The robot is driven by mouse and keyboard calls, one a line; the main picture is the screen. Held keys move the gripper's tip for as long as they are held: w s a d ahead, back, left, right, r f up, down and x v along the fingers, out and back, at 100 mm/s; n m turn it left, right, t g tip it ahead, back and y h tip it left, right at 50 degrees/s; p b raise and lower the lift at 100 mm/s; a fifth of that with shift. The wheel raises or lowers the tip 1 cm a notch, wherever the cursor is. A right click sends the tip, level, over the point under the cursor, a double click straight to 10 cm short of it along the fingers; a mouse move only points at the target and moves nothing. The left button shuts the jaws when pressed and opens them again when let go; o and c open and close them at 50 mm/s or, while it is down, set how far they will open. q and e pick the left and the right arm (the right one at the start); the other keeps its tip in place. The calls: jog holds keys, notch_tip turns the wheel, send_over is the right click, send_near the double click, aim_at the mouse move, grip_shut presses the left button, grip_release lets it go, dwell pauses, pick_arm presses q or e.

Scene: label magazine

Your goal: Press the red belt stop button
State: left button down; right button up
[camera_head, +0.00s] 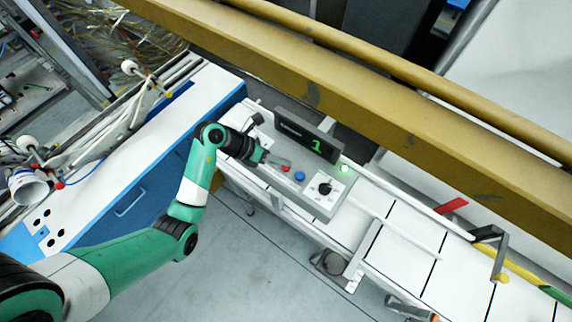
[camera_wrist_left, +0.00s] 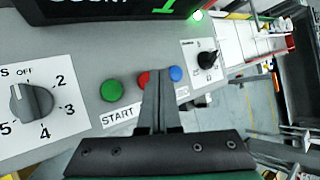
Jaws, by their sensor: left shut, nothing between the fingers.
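The red button (camera_head: 285,168) sits on a grey control panel (camera_head: 318,207) beside the conveyor. In the left wrist view the red button (camera_wrist_left: 143,80) is partly hidden behind my fingers. My left gripper (camera_head: 280,161) is shut and empty, with its fingertips right by the red button. It also shows in the left wrist view (camera_wrist_left: 159,72), its tips between the red button and the blue button (camera_wrist_left: 176,74). I cannot tell whether the tips touch the button. My right gripper is not in view.
A green button (camera_wrist_left: 112,91) labelled START and a large dial (camera_wrist_left: 31,102) lie left in the wrist view. A black knob (camera_wrist_left: 207,59) lies right. A display (camera_head: 308,137) showing a green 1 stands behind the buttons. The white belt (camera_head: 410,228) runs right.

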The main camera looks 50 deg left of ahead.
aim_at(282, 168)
pick_arm(q)
jog(key=shift+f, duration=0.1)
jog(key=shift+f, duration=0.35)
jog(key=shift+f, duration=0.55)
dwell(0.8)
jog(key=shift+r+p, duration=0.95)
jog(key=shift+p, duration=0.05)
notch_tip(282, 168, up, 5)
jog(key=p, duration=0.6)
jog(key=shift+r, duration=0.1)
